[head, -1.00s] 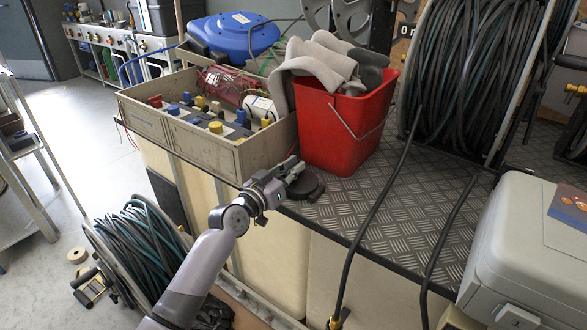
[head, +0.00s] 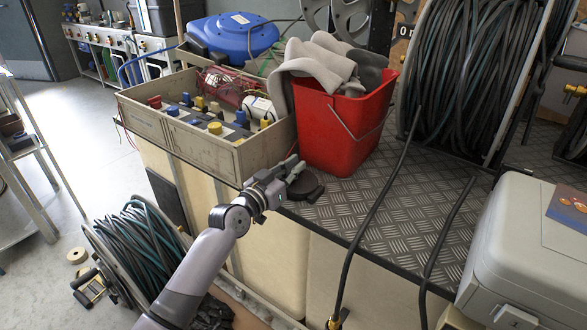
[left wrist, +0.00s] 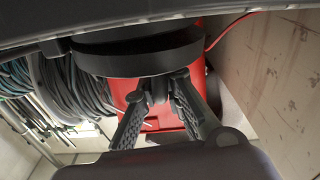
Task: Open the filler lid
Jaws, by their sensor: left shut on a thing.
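The filler lid (head: 308,187) is a dark round disc near the front edge of the chequered metal deck, in front of the red bucket. In the left wrist view, the lid (left wrist: 135,58) appears as a thick black disc above the fingers. My left gripper (head: 292,168) is at the lid's left side. In the left wrist view, the fingers of my left gripper (left wrist: 160,90) close on a small dark tab at the lid's near edge. The fingers partly hide that tab. I cannot tell whether the lid is tilted. My right gripper does not show.
A red bucket (head: 342,135) with grey cloths stands just behind the lid. A beige tray (head: 205,140) of coloured parts is to the left. A black hose (head: 375,210) crosses the deck on the right, before a pale case (head: 520,250). A large hose reel (head: 470,75) stands behind.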

